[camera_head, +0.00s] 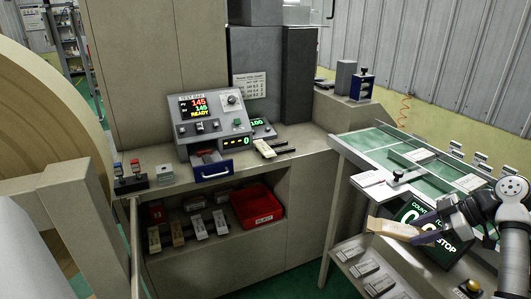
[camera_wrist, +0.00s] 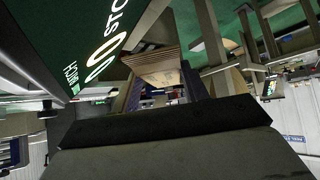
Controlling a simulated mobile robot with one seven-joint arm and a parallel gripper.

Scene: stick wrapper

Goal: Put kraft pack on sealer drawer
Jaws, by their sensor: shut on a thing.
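The kraft pack (camera_head: 390,228) is a flat tan packet, held over the right-hand bench's front side. My gripper (camera_head: 418,230) is shut on its right end, and the rest of the pack sticks out to the left. In the wrist view the pack (camera_wrist: 158,66) sits between the two fingers (camera_wrist: 160,88).
A red bin (camera_head: 257,206) and several packs stand on the shelf below the sealer counter (camera_head: 165,188). A pale pack (camera_head: 264,148) lies right of the sealer. The green-topped bench (camera_head: 395,150) and a counter sign (camera_head: 432,236) are close to my gripper. A gap separates bench and counter.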

